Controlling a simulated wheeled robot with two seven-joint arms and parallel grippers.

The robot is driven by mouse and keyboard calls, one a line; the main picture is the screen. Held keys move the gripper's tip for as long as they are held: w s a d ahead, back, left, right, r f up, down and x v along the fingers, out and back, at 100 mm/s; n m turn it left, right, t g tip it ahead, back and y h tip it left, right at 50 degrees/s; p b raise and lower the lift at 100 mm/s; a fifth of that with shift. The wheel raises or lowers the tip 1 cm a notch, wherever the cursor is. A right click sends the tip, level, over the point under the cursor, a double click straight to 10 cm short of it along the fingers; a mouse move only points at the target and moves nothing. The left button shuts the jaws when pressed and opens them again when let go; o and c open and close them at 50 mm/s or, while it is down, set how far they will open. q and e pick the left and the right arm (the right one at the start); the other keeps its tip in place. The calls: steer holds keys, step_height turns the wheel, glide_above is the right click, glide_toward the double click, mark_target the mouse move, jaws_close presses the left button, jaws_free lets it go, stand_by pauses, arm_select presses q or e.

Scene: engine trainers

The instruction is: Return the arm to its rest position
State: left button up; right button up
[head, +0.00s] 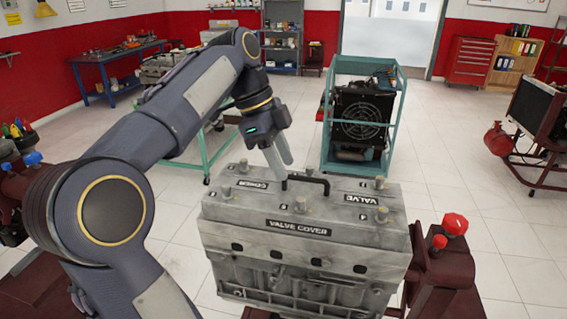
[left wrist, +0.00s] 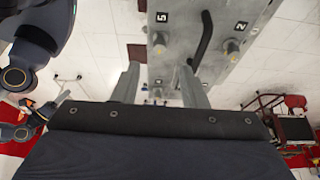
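My left arm comes in from the left in the head view. Its gripper (head: 280,160) is above the far left part of the grey valve cover (head: 265,207), close to the black handle (head: 308,180). In the left wrist view the two fingers of the left gripper (left wrist: 160,88) stand apart with nothing held between them. The valve cover (left wrist: 185,60) and its handle (left wrist: 203,40) lie beyond the fingers there, the handle to the right. The cover sits on the engine block (head: 300,282). My right gripper is not seen.
A dark red stand (head: 445,290) with red knobs (head: 455,224) flanks the engine at the right. A teal-framed cart (head: 328,130) stands behind it. A blue workbench (head: 90,65) is at the back left. Open tiled floor (head: 445,165) lies to the right.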

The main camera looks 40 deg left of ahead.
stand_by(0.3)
arm_select(q)
steer(key=s+d+f+n+t, duration=0.2)
steer(key=s+d+f+n, duration=0.4)
steer(key=f, duration=0.4)
steer(key=s+d+f+n+t, duration=0.1)
steer(key=s+d+f+n, duration=0.6)
steer(key=d+f+n, duration=0.1)
step_height(320, 180, down, 2)
steer(key=shift+s+d+t, duration=0.3)
steer(key=shift+d+t, duration=0.1)
steer(key=shift+d, duration=0.5)
